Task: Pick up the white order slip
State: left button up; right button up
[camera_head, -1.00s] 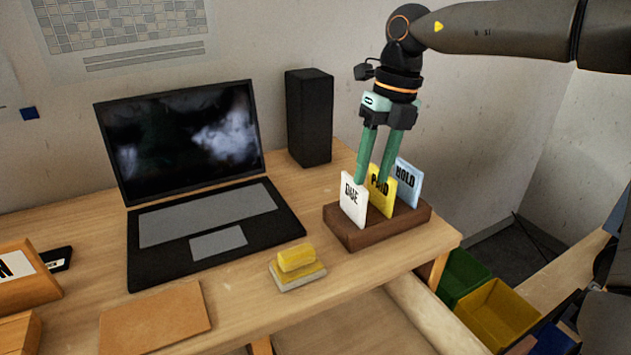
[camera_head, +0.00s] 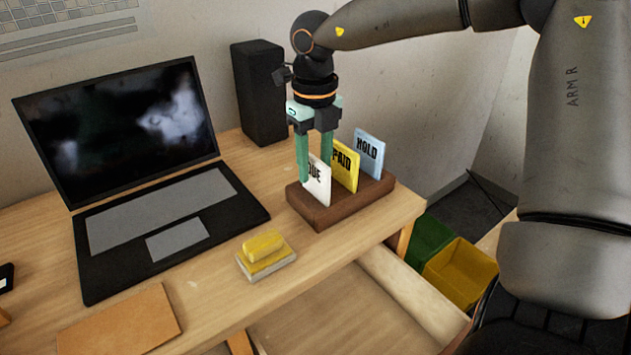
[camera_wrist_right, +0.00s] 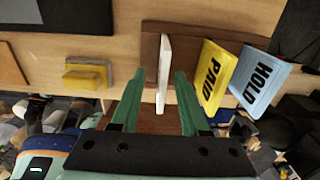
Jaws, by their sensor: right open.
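The white slip (camera_head: 318,190), marked DUE, stands upright in the brown wooden holder (camera_head: 350,208), at its left end. It also shows edge-on in the right wrist view (camera_wrist_right: 164,62). My right gripper (camera_head: 315,175) points down at it with green fingers open. In the right wrist view the fingertips (camera_wrist_right: 160,74) are on either side of the slip, with gaps showing. In the head view one finger partly hides its lettering. My left gripper is not in view.
A yellow PAID slip (camera_head: 347,160) and a blue HOLD slip (camera_head: 369,150) stand just right of the white one. A black speaker (camera_head: 258,95) is behind, a laptop (camera_head: 165,215) left, and a yellow block on a pale base (camera_head: 265,255) in front. A drawer (camera_head: 370,310) is open below.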

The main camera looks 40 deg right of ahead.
aim_at(316, 179)
notch_tip(316, 179, down, 4)
jog(key=shift+w+d+r, duration=0.1)
jog(key=shift+d, duration=0.05)
grip_shut()
dwell(0.3)
